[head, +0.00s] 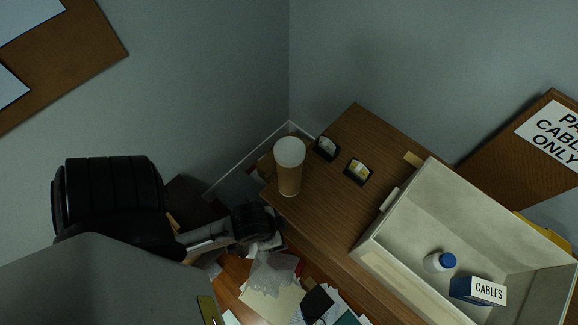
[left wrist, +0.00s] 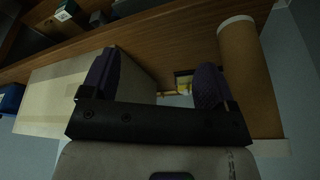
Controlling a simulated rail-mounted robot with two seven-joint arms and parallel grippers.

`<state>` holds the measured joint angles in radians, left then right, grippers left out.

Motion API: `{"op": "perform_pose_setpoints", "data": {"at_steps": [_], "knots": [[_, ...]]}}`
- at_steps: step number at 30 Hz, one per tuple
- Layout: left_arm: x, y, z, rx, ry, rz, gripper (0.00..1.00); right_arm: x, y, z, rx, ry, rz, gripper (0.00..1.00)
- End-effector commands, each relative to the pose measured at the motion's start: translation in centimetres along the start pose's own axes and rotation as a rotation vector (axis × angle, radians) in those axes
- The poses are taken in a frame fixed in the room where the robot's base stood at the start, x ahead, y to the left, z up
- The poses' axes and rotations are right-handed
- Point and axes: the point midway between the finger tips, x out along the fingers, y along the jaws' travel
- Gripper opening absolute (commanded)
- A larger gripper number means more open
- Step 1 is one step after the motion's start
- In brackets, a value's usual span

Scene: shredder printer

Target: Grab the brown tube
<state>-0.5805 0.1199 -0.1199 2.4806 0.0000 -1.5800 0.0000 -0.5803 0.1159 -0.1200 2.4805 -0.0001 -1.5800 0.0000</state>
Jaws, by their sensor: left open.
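The brown tube (head: 289,179) stands upright on the left end of the wooden desk in the head view, with a pale round top. My left gripper (head: 262,221) is low and left of the tube, by the desk's edge; its fingers are hard to make out there. In the left wrist view the two dark fingers (left wrist: 155,82) are spread apart with nothing held between them. The tube (left wrist: 249,80) is at the right of that view, just outside the right finger, not between the fingers. My right gripper is not in view.
Two small dark boxes (head: 327,148) (head: 358,171) sit on the desk (head: 365,133) behind the tube. A large pale tray (head: 425,205) at the right holds a white bottle (head: 434,262) and a blue "CABLES" box (head: 477,291). Papers (head: 272,285) clutter the area below. Walls close the corner.

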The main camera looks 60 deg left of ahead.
Motion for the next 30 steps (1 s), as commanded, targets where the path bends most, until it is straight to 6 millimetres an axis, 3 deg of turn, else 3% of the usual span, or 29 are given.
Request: {"op": "perform_pose_setpoints", "data": {"at_steps": [6,13,16,20,24,30], "knots": [[0.0,0.0,0.0,0.000,-0.001,0.000,1.00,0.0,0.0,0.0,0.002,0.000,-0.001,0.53],[0.0,0.0,-0.2,0.000,0.004,0.000,1.00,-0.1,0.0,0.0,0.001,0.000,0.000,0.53],[-0.8,-0.3,-2.2,0.001,0.046,-0.007,1.00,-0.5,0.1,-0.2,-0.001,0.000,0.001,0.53],[-3.1,-1.8,-7.9,0.018,0.167,-0.043,1.00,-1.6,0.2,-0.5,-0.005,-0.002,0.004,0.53],[-7.9,-4.0,-16.2,0.082,0.350,-0.116,1.00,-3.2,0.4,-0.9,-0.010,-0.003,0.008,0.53],[-15.1,-5.8,-26.5,0.223,0.550,-0.233,1.00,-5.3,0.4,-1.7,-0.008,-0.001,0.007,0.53]]}}
